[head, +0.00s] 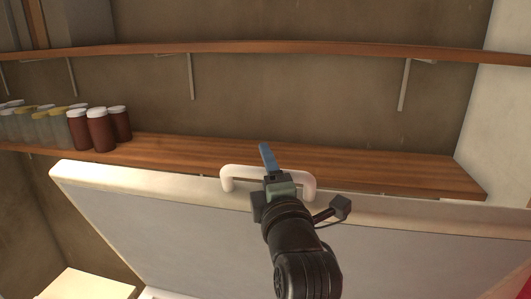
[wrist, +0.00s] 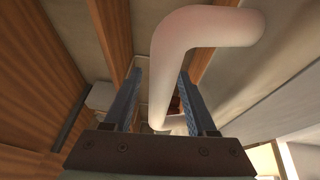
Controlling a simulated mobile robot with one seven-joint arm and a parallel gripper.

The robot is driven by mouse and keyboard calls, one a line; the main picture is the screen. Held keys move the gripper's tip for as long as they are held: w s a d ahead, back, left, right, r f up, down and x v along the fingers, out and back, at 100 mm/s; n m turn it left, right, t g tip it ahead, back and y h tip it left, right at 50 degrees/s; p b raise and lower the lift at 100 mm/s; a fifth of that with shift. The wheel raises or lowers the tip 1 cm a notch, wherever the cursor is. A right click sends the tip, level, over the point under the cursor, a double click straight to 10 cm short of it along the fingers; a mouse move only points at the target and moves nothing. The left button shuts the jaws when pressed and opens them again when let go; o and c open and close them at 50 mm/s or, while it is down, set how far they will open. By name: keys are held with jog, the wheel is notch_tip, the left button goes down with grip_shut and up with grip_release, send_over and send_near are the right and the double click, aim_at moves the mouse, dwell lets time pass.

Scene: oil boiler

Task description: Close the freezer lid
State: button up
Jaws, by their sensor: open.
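The freezer lid (head: 170,225) stands raised, its pale grey panel facing me and its cream rim along the top. A white, rounded handle (head: 306,181) sits at the middle of the top edge. My gripper (head: 267,158) is at this handle, its blue fingers pointing up past it. In the wrist view, the open gripper (wrist: 160,78) has one finger on each side of one leg of the handle (wrist: 172,65). The handle bends off to the right above the fingers. I cannot tell whether a finger touches it. My arm hides part of the lid.
A wooden shelf (head: 400,168) runs along the wall just behind the lid's top edge. Several jars (head: 98,132) with white or yellow lids stand on it at the left. A higher shelf (head: 300,47) on brackets is empty where seen.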

jog(key=shift+w+a, duration=0.1)
jog(key=shift+w, duration=0.45)
grip_shut()
dwell(1.1)
